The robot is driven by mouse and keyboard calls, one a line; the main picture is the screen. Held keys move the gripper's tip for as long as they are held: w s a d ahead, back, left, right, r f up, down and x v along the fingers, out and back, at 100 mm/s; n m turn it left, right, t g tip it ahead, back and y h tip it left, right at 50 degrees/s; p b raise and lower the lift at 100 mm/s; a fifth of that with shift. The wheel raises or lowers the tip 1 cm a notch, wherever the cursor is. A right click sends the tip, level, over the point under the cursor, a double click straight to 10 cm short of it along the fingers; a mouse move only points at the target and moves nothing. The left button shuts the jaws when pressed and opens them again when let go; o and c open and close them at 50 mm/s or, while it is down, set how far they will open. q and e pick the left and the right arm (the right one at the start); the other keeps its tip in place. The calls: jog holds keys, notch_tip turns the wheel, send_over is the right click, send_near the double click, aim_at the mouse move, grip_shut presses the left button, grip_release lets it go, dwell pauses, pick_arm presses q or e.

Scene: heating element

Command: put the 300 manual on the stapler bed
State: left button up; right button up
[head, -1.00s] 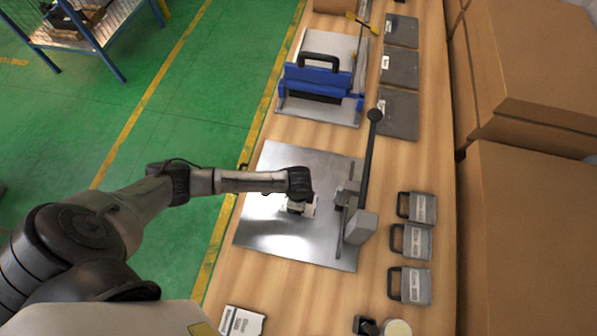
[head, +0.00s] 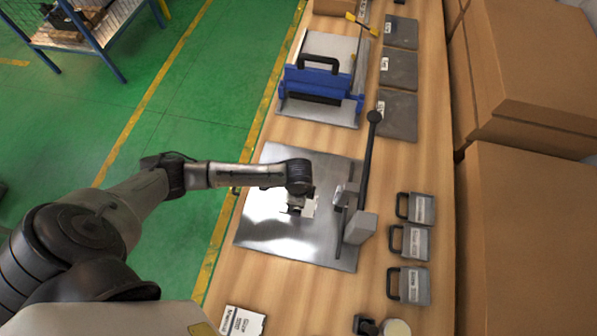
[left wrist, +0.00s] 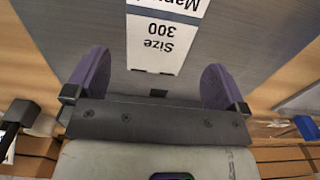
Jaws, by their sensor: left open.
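The 300 manual, a white sheet or booklet with "Size 300" print, lies on the stapler bed; it shows in the left wrist view (left wrist: 165,42) upside down and, partly covered by my gripper, in the head view (head: 310,209). The stapler bed is a shiny grey metal plate (head: 265,235) with a lever and block at its right side. My left gripper (left wrist: 156,62) is open above the bed, its two purple fingers apart on either side of the manual's near end and not touching it. In the head view the wrist hides the fingertips. My right gripper is not in view.
A stapler lever (head: 369,160) stands up right of the manual. Several grey handled blocks (head: 410,240) line the right edge. A blue-framed press (head: 318,85) stands farther back. Another white booklet (head: 242,322) lies at the front. Large cardboard boxes (head: 530,240) stand right of the table.

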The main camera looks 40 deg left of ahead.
pick_arm(q)
notch_tip(320, 180, up, 7)
jog(key=shift+f+p, duration=0.15)
jog(key=shift+p, duration=0.15)
jog(key=s+d+n+t+h, duration=0.2)
jog(key=s+d+n, duration=0.1)
jog(key=s+d, duration=0.5)
jog(key=s+a+r+n+t+y, duration=0.1)
jog(key=s+a+r+n, duration=0.3)
jog(key=s, duration=0.5)
jog(key=shift+s+a+n+t+y, duration=0.3)
jog(key=shift+a+n+y, duration=0.1)
jog(key=shift+a+n, duration=0.8)
jog(key=shift+w+d, duration=0.1)
jog(key=shift+d, duration=0.05)
jog(key=shift+d, duration=0.1)
